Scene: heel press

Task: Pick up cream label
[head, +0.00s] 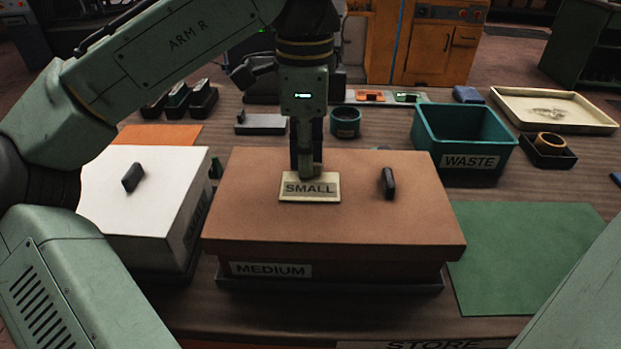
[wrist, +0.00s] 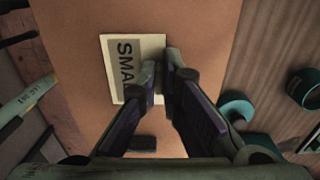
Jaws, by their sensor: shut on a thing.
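The cream label (head: 309,187) reads "SMALL" and appears on or just above the lid of the brown "MEDIUM" box (head: 330,225). My gripper (head: 308,170) points straight down at the label's far edge and is shut on it. In the wrist view the label (wrist: 115,70) shows between and beyond the fingertips (wrist: 160,75), which cover part of its lettering. I cannot tell whether the label still touches the lid.
A black handle (head: 388,182) stands on the lid right of the label. A white box (head: 135,210) is at left, a green mat (head: 525,250) at right. A teal "WASTE" bin (head: 465,125) and a cream tray (head: 555,108) stand behind.

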